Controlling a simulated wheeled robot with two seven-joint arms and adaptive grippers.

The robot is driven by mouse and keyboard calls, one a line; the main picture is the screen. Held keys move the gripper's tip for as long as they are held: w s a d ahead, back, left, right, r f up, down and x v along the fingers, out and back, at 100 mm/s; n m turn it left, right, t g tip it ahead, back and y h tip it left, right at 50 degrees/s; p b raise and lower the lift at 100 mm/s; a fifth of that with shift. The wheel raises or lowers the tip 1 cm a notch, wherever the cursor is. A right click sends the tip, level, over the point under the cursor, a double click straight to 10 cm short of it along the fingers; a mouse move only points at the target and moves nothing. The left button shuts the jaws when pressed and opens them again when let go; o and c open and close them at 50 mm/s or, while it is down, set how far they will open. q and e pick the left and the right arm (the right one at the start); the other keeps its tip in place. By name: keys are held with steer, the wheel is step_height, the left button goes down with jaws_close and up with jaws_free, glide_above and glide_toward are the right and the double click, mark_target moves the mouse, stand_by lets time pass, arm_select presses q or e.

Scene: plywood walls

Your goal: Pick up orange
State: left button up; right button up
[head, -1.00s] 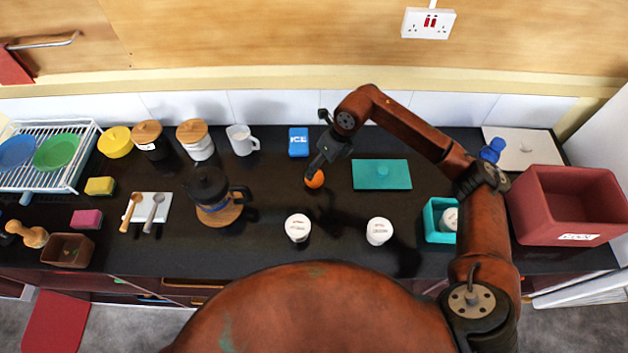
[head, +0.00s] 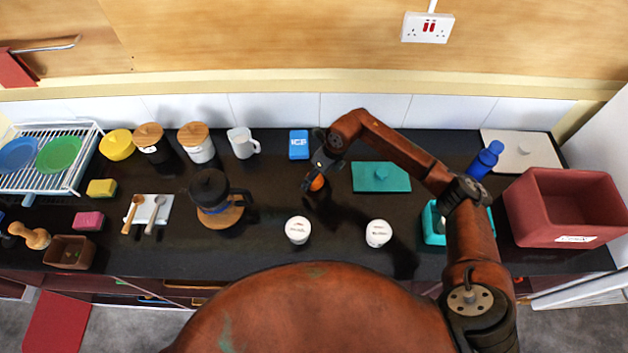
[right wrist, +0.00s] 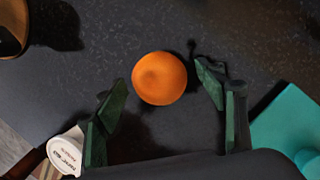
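The orange (head: 317,183) sits on the black counter, partly hidden by my right gripper (head: 312,180) in the head view. In the right wrist view the whole orange (right wrist: 159,78) shows, a little beyond and between the two green-padded fingers of my right gripper (right wrist: 165,100). The fingers are spread wide and there is a gap on each side of the orange; I see no contact. My left gripper is not in view.
A teal board (head: 381,177) lies right of the orange. Two white tubs (head: 298,230) (head: 378,233) stand in front. A coffee press (head: 210,190) stands to the left and a blue ICE box (head: 299,144) behind. The dark counter between them is clear.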

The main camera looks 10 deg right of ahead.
steer(key=c, duration=1.2)
steer(key=shift+r, duration=0.1)
